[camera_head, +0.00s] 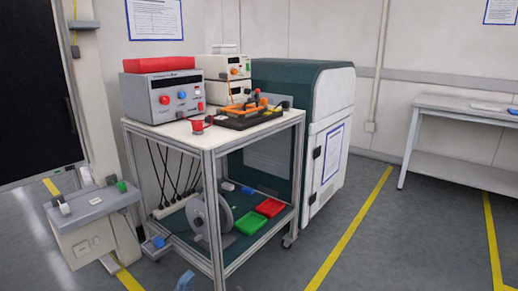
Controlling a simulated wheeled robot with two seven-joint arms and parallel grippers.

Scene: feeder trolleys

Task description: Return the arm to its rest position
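Neither of my arms can be made out in the head view, and no gripper fingers show. A small blue piece (185,281) shows at the bottom edge, and I cannot tell what it belongs to. A metal-framed trolley (207,148) stands in the middle left. On its white top are a grey instrument (162,97) with a red box (158,64) on it, stacked beige instruments (224,68), a small red cup-like item (197,126), and a black board with orange parts (245,114).
The trolley's lower shelf holds a grey reel (209,217), a green tray (251,223) and a red tray (270,208). A grey box-like unit (95,235) stands at left. A green-and-white cabinet (328,145) is behind. A bench (465,104) stands far right. Floor at right is clear.

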